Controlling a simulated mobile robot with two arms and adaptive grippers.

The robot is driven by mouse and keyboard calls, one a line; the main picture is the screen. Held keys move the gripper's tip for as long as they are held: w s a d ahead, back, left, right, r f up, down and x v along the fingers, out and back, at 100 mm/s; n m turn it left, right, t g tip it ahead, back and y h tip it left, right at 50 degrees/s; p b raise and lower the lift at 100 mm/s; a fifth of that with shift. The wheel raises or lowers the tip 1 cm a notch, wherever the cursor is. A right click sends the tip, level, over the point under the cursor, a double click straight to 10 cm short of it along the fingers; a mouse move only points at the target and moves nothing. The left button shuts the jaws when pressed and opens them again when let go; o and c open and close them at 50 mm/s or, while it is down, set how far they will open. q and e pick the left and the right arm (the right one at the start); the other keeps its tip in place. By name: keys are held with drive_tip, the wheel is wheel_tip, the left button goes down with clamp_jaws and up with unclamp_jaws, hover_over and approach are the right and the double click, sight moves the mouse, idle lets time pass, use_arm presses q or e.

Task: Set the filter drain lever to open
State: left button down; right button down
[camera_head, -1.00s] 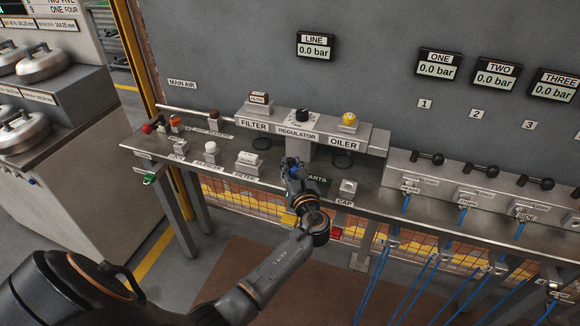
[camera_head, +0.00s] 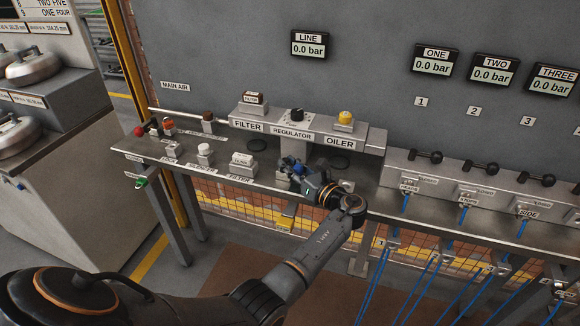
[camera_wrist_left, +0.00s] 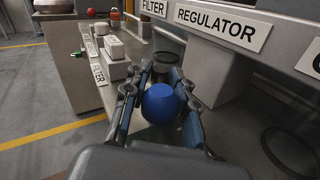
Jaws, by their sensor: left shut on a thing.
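The filter housing with its FILTER label (camera_head: 247,126) is on the left of the regulator (camera_head: 292,132) on the bench. In the head view my left gripper (camera_head: 290,167) is low in front of the regulator, right of a small labelled block (camera_head: 242,165). In the left wrist view its two fingers (camera_wrist_left: 161,80) are shut on a round blue thing (camera_wrist_left: 160,103). A dark ring (camera_wrist_left: 170,66) lies on the bench beyond the fingertips, below the filter. I cannot make out the drain lever or its setting. My right gripper is not in view.
The oiler (camera_head: 342,141) is on the right of the regulator. A row of black-handled valves (camera_head: 425,157) stands further right. A white knob (camera_head: 205,149) and small blocks stand on the left bench. The housings' underside hangs over the gripper's right in the wrist view.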

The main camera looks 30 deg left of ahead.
use_arm(q)
drive_tip(key=c, duration=1.2)
unclamp_jaws()
drive_tip(key=v, duration=0.7)
drive_tip(key=shift+s+d, duration=0.1)
drive_tip(key=shift+d, duration=0.1)
